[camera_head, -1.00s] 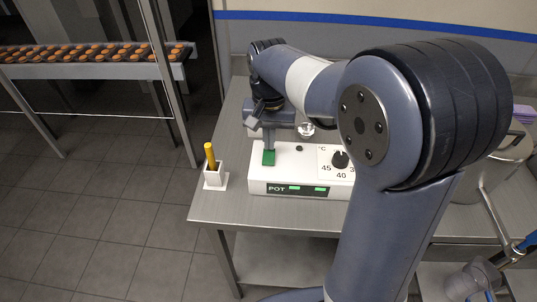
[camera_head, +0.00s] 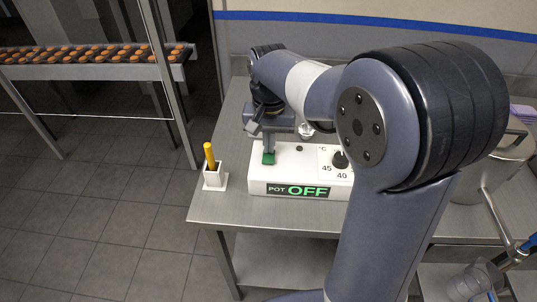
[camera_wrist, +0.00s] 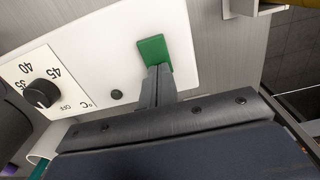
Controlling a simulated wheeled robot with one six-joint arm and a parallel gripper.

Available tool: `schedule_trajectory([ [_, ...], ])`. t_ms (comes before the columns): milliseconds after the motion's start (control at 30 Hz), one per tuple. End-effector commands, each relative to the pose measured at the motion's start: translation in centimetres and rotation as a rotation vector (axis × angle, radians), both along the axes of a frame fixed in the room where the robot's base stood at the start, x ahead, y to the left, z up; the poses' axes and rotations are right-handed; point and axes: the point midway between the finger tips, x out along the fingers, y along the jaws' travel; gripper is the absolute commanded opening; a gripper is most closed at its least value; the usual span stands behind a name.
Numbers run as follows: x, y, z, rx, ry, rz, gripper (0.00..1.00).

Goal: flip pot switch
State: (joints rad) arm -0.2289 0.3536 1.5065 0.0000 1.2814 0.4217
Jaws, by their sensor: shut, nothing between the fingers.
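The white pot control box (camera_head: 310,175) stands on the steel table, and its front display reads "POT OFF" in green. A green rocker switch (camera_head: 268,159) sits at the left of its top; it also shows in the wrist view (camera_wrist: 153,50). My gripper (camera_head: 268,148) is shut and empty, pointing down at the switch. In the wrist view my shut fingertips (camera_wrist: 160,70) meet the lower edge of the green switch and seem to touch it. A black temperature dial (camera_head: 340,160) is to the right, partly hidden by my arm.
A white holder with a yellow stick (camera_head: 214,180) stands at the table's left edge. A metal pot (camera_head: 515,150) is at the right behind my arm. A conveyor with biscuits (camera_head: 90,68) runs at the far left. The table (camera_head: 265,216) is bare in front of the box.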

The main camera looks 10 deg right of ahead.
Motion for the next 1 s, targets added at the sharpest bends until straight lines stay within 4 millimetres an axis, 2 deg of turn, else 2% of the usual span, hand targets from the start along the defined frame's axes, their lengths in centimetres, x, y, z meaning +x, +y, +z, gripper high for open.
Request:
schedule_trajectory([
  [833, 0.0, 0.0, 6.6, 0.000, 0.000, 0.000, 0.00],
  [1000, 0.0, 0.0, 7.1, 0.000, 0.001, 0.000, 0.00],
])
